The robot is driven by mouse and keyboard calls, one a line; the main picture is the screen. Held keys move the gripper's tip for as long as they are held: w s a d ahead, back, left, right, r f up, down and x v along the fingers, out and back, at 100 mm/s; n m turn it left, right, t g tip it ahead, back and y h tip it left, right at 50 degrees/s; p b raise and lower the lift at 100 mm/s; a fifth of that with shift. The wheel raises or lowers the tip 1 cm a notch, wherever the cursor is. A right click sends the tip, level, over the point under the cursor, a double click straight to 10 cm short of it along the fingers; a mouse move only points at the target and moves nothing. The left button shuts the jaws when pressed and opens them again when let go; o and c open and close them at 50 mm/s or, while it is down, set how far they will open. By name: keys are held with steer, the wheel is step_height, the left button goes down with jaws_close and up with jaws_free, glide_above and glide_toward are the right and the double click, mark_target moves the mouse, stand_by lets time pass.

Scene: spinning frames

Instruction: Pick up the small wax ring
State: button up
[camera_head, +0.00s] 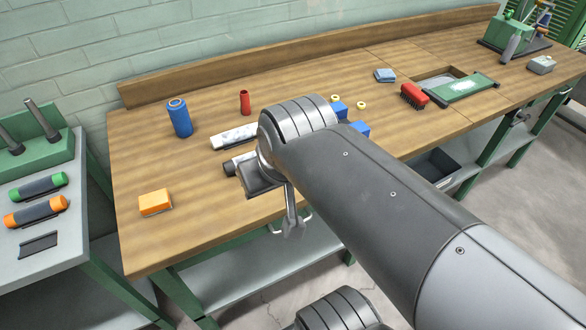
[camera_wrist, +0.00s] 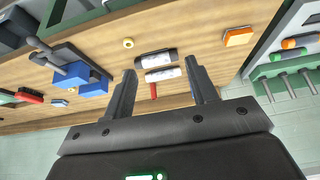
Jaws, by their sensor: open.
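Two small pale-yellow rings lie on the bench in the head view, a left one (camera_head: 335,97) and a right one (camera_head: 361,105), behind the blue blocks. In the wrist view a pale-yellow ring (camera_wrist: 128,43) lies flat on the wood, left of a dark-ended white roll. I cannot tell which ring is the small wax one, or match them between views. My gripper (camera_wrist: 160,68) is open and empty, its two fingers apart above the bench. The ring in the wrist view lies beyond the left fingertip, not between the fingers.
White rolls (camera_head: 234,136), a red cylinder (camera_head: 244,102), a blue cylinder (camera_head: 179,118) and an orange block (camera_head: 155,202) stand or lie on the left of the bench. Blue blocks (camera_head: 360,129) and a red brush (camera_head: 414,96) are to the right. Bare wood lies front left.

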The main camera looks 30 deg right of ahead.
steer(key=w+d+f+n+g, duration=0.3)
steer(key=w+d, duration=0.2)
steer(key=w, duration=0.4)
steer(key=w+d+f+n+g, duration=0.1)
steer(key=w+d+f, duration=0.1)
steer(key=f, duration=0.2)
steer(key=w+d+f+n, duration=0.1)
steer(key=w+d+f, duration=0.1)
steer(key=w+f, duration=0.1)
steer(key=w+d+f+n+g, duration=0.1)
steer(key=w+d+f, duration=0.1)
steer(key=f, duration=0.3)
steer(key=shift+w+d+f+n+g, duration=0.1)
steer(key=shift+w+d+n+g, duration=0.15)
steer(key=shift+w+n+g, duration=0.05)
steer(key=f, duration=0.5)
steer(key=shift+w+a+f, duration=0.2)
steer(key=shift+a+f, duration=0.05)
steer(key=shift+f, duration=0.1)
steer(key=c, duration=1)
